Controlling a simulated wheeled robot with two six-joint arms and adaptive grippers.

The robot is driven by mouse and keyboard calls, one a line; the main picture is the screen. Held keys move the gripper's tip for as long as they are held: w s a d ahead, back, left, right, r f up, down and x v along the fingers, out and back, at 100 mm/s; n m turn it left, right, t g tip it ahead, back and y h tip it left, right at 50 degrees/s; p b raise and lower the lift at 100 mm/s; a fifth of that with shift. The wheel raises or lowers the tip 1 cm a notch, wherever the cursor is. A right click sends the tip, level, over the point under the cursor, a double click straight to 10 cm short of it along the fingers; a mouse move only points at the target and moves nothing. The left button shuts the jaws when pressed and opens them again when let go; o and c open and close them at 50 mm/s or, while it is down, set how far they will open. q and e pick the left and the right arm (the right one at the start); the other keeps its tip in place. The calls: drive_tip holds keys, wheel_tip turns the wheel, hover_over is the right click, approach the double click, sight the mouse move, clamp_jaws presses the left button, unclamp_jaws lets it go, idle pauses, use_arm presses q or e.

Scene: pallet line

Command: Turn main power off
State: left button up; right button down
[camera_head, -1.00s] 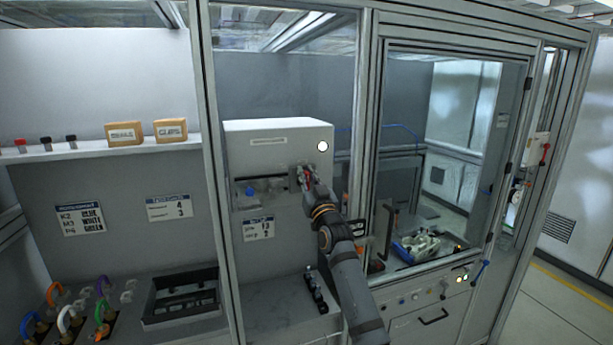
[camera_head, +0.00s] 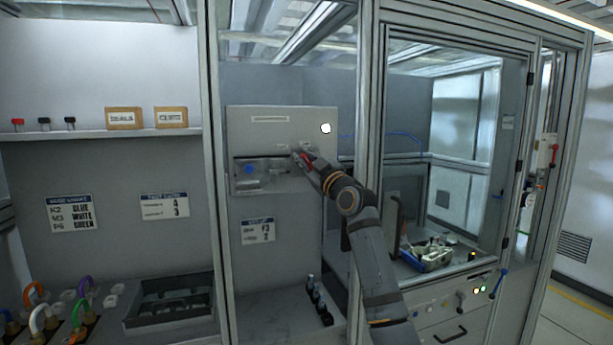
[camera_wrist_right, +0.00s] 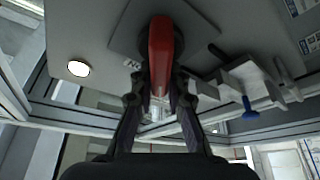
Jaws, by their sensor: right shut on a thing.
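The red switch handle (camera_head: 307,159) is on the front of the grey cabinet (camera_head: 285,122), partly hidden by my right gripper (camera_head: 305,160). In the right wrist view the red handle (camera_wrist_right: 160,55) stands out from a square grey plate (camera_wrist_right: 172,22). My right gripper (camera_wrist_right: 158,88) has its fingers on both sides of the handle and is shut on it. The handle's markings are not readable. My left gripper is not in view.
Metal frame posts (camera_head: 367,100) stand close to my right arm.

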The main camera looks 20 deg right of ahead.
drive_tip(key=shift+a+f+n+g+y+b, duration=0.15)
drive_tip(key=shift+n+y+b, duration=0.1)
drive_tip(key=shift+n, duration=0.35)
drive_tip(key=shift+f+n+g+y+b, duration=0.15)
drive_tip(key=shift+n+y, duration=0.1)
drive_tip(key=shift+n, duration=0.35)
drive_tip(key=n+g, duration=0.1)
drive_tip(key=n, duration=0.2)
drive_tip(key=shift+a+f+y, duration=0.1)
drive_tip(key=shift+a+y, duration=0.1)
drive_tip(key=shift+y, duration=0.2)
drive_tip(key=n, duration=0.1)
drive_tip(key=n+g, duration=0.1)
drive_tip(key=n, duration=0.2)
drive_tip(key=shift+a+f+g, duration=0.15)
drive_tip(key=shift+f+g, duration=0.15)
use_arm(q)
drive_tip(key=shift+p, duration=0.65)
use_arm(e)
drive_tip(key=shift+f+n+g, duration=0.2)
drive_tip(key=shift+n+g, duration=0.1)
drive_tip(key=shift+n, duration=0.45)
drive_tip(key=shift+f+n+g, duration=0.2)
drive_tip(key=shift+n+g, duration=0.1)
drive_tip(key=shift+n, duration=0.45)
drive_tip(key=shift+f, duration=0.1)
drive_tip(key=c, duration=1.3)
unclamp_jaws()
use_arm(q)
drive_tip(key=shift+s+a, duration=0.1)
